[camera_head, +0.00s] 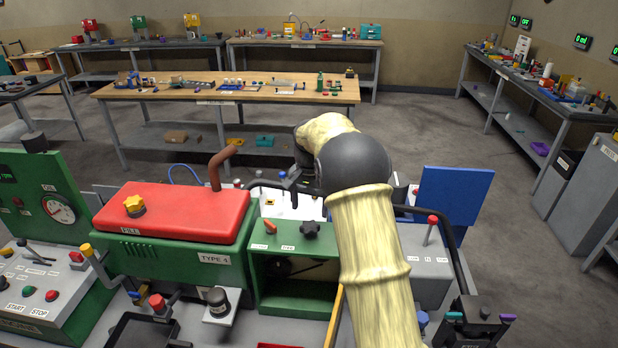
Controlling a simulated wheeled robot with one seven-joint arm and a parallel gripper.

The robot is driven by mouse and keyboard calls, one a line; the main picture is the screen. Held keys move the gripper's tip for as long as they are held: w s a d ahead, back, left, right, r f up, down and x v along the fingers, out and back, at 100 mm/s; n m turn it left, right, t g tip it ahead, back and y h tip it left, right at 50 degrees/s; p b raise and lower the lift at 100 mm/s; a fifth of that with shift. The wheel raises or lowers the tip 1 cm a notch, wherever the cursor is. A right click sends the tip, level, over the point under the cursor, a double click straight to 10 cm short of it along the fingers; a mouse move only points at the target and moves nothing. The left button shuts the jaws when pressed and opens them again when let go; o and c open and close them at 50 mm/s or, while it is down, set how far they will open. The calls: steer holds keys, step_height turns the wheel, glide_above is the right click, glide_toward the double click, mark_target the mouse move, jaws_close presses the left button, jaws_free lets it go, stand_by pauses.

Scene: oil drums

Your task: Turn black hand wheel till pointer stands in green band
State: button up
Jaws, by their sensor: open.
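A round dial (59,209) with a white face and a pointer is set in the green panel at the far left. It is too small to tell where the pointer stands or where a green band lies. A dark round wheel (275,267) shows partly inside the open green box at the middle, in shadow. A black star-shaped knob (311,229) sits on top of that box. I cannot tell for sure which of these is the black hand wheel. My pale yellow arm rises from the bottom and bends away beyond its dark joint.
A red-topped green machine (172,212) with a brown pipe stands left of the box. A blue panel (455,197) and a red-knobbed lever (431,230) are right of my arm. A black rail or hose curves down there.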

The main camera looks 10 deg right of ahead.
mark_target(311, 227)
step_height(311, 227, up, 11)
steer(key=shift+f+b, duration=0.15)
steer(key=shift+b, duration=0.3)
steer(key=s+f+n+t, duration=0.1)
steer(key=s+f+n, duration=0.2)
steer(key=s, duration=1.2)
steer(key=s+f+n+t, duration=0.1)
steer(key=s+f+n, duration=0.2)
steer(key=s+f, duration=0.7)
steer(key=s, duration=0.4)
steer(key=shift+s+n+t, duration=0.3)
steer(key=shift+s+n, duration=0.05)
steer(key=shift+n, duration=0.05)
stand_by(0.6)
